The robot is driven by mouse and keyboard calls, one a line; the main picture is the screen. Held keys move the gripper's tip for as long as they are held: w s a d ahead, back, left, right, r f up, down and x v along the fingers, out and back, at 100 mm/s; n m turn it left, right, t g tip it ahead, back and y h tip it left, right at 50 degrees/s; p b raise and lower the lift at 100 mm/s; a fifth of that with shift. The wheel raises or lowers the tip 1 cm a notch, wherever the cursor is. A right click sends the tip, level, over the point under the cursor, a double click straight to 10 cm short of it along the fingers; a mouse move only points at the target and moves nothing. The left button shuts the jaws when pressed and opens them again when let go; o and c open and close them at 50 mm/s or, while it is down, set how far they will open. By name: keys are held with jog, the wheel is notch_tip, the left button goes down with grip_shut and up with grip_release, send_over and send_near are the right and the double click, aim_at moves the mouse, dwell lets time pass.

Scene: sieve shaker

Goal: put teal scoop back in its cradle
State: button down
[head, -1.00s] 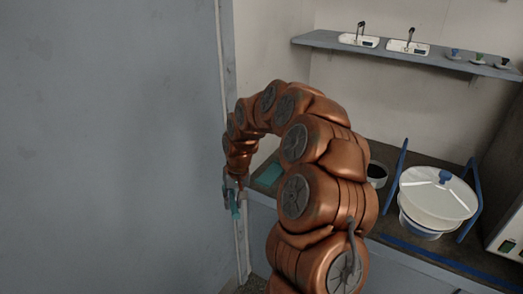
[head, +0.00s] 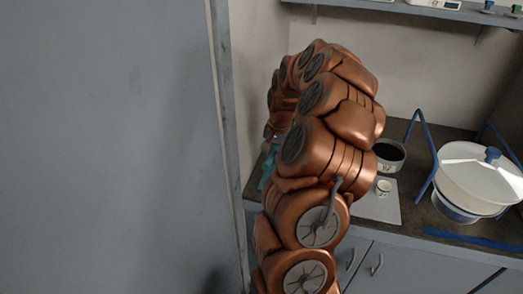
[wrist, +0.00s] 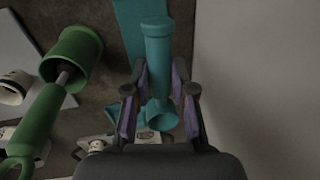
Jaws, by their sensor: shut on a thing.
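In the wrist view my gripper (wrist: 160,75) is shut on the teal scoop (wrist: 158,48), whose tube-like body stands between the two fingers. The scoop is over the dark worktop beside a flat teal strip (wrist: 128,22); I cannot tell whether it touches anything below. A pale bracket-like piece (wrist: 108,139) lies partly hidden under my gripper; I cannot tell whether it is the cradle. In the head view my arm hides the gripper. A teal patch (head: 267,166) shows beside the arm, and I cannot tell whether it is scoop or strip.
A green scoop (wrist: 72,60) lies close on the left in the wrist view, near a small white cup (wrist: 14,87). In the head view a dark bowl (head: 389,154) and a white lidded pan (head: 478,178) stand right of my arm. A wall is close on the right in the wrist view.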

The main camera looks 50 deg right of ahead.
jog(key=shift+s+f, duration=0.1)
jog(key=shift+f, duration=2.25)
jog(key=shift+f+b, duration=1.2)
jog(key=shift+f, duration=0.5)
jog(key=shift+f+b, duration=0.3)
jog(key=shift+f, duration=0.1)
jog(key=c, duration=0.9)
grip_release()
jog(key=shift+r, duration=0.1)
jog(key=shift+r, duration=3.45)
